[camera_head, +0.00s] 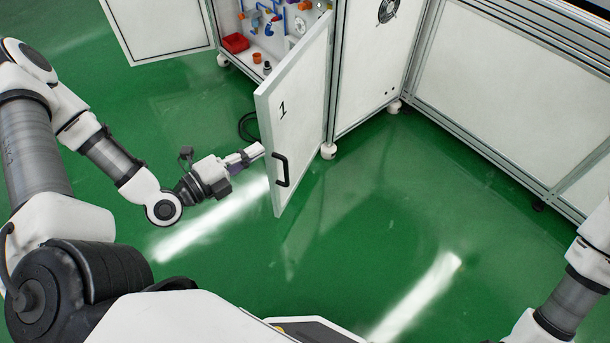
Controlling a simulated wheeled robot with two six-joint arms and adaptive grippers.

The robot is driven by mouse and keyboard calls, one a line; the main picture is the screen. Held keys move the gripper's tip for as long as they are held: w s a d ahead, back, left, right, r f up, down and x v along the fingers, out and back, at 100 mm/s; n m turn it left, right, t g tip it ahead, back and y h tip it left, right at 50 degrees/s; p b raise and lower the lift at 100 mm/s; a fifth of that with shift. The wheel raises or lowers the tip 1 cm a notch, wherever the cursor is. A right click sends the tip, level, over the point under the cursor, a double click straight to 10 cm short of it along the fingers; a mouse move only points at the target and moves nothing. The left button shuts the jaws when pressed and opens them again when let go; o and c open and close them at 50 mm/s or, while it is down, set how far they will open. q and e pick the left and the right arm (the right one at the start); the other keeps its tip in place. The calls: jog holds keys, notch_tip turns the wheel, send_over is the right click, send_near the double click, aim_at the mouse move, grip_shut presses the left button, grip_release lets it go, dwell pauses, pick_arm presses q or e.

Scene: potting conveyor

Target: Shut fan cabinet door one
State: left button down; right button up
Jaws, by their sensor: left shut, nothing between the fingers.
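The white cabinet door (301,110) marked "1" stands wide open, jutting out toward me, with a black handle (281,170) near its lower free edge. The cabinet interior (275,35) shows to the left of the door. My left gripper (257,151) is shut and empty. Its tip is at the inner side of the door's free edge, just left of the handle; I cannot tell whether it touches. My right arm (570,300) shows at the lower right, but its gripper is outside the view.
Inside the cabinet are a red bin (235,43) and several coloured fittings. Another white door panel (158,28) stands open at the left. A white cabinet front with a fan (388,10) and a framed conveyor base (500,90) stand at the right. The green floor (400,215) is clear.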

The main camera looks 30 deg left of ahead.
aim_at(262, 125)
pick_arm(q)
jog(key=shift+n+t+y, duration=0.4)
jog(key=shift+n+y, duration=0.3)
jog(key=w+b, duration=0.2)
jog(key=w, duration=0.1)
jog(key=w+a+f+b, duration=0.1)
jog(key=w, duration=0.2)
jog(key=w+a+f+b, duration=0.1)
jog(key=w+b, duration=0.1)
jog(key=w, duration=0.2)
jog(key=shift+a+b, duration=0.2)
jog(key=shift+b, duration=0.15)
jog(key=shift+a, duration=0.35)
jog(key=shift+a+f, duration=0.15)
jog(key=shift+a, duration=0.25)
pick_arm(e)
notch_tip(262, 125, down, 8)
jog(key=shift+w+a+r, duration=0.2)
jog(key=shift+w+r, duration=0.05)
jog(key=shift+w, duration=0.1)
pick_arm(q)
jog(key=shift+s, duration=0.1)
